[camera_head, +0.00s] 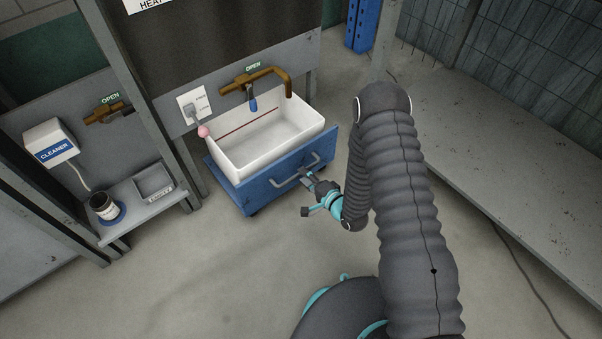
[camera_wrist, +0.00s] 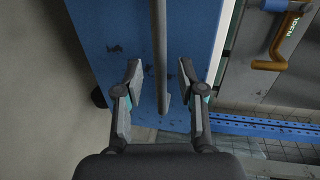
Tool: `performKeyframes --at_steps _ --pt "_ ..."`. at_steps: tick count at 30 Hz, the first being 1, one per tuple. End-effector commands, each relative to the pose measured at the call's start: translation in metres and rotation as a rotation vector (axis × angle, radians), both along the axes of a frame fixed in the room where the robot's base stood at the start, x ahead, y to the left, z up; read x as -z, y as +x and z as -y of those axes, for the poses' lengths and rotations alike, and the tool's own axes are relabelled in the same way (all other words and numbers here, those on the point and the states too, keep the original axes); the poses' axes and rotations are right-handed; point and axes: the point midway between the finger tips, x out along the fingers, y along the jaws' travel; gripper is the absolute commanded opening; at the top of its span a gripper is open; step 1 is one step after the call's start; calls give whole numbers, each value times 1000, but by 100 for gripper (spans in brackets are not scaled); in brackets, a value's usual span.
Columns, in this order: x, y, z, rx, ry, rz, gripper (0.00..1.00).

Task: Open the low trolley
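My gripper (camera_head: 309,174) is at the right part of the handle. In the wrist view my gripper (camera_wrist: 160,75) has its fingers spread on either side of the bar, with gaps on both sides. It is open and holds nothing.
A brass tap (camera_head: 262,80) hangs over the basin. A pink ball (camera_head: 204,131) is at the basin's left corner. A grey bench (camera_head: 480,150) runs along the right. The floor in front is clear.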

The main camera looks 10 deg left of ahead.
Motion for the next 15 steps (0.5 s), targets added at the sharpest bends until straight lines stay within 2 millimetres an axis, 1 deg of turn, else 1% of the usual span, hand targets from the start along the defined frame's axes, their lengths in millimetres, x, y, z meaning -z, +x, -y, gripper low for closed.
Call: performKeyframes --at_steps 1,6,12,15 --pt "-1 -5 10 5 -1 -4 39" --pt "-9 -26 37 6 -1 -3 39" --pt "-15 -44 60 4 -1 -2 39" --pt "-17 -50 67 2 -2 -1 39"
